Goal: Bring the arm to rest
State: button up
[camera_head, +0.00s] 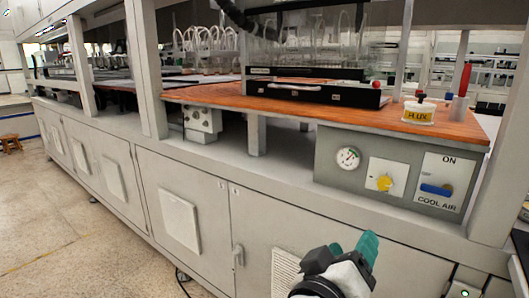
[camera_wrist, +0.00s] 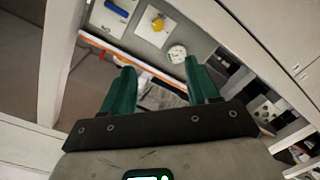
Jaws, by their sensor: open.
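My gripper (camera_head: 353,245) shows at the bottom of the head view, in front of the grey cabinet doors and below the control panel. Its green fingers also show in the wrist view (camera_wrist: 160,85), spread apart with nothing between them. The gripper is open and empty and touches nothing that I can see. Most of my arm is outside the head view.
A grey control panel (camera_head: 330,170) has a gauge (camera_head: 348,158), a yellow knob (camera_head: 384,183) and a blue switch (camera_head: 436,190). Above it, a wooden worktop (camera_head: 220,97) holds a flux jar (camera_head: 419,112) and a black rack (camera_head: 310,92). Open floor (camera_head: 60,220) lies at left.

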jog(key=s+d+f+g+y+p, duration=0.2)
jog(key=s+d+f+g+p, duration=0.15)
jog(key=d+f, duration=0.3)
jog(key=s+d+f+g+y+p, duration=0.1)
jog(key=s+d+f+g+p, duration=0.3)
jog(key=f, duration=0.4)
jog(key=s+d+f+m+g+y+p, duration=0.1)
jog(key=s+d+f+g+y+p, duration=0.1)
jog(key=s, duration=0.9)
jog(key=s+d+f+m+g+y+p, duration=0.1)
jog(key=s+f+g+y+p, duration=0.2)
jog(key=s+f, duration=0.4)
jog(key=s+y+p, duration=0.1)
jog(key=s, duration=0.3)
jog(key=shift+d+f+y, duration=0.15)
jog(key=shift+d+y, duration=0.15)
jog(key=shift+d, duration=0.05)
jog(key=shift+g, duration=0.25)
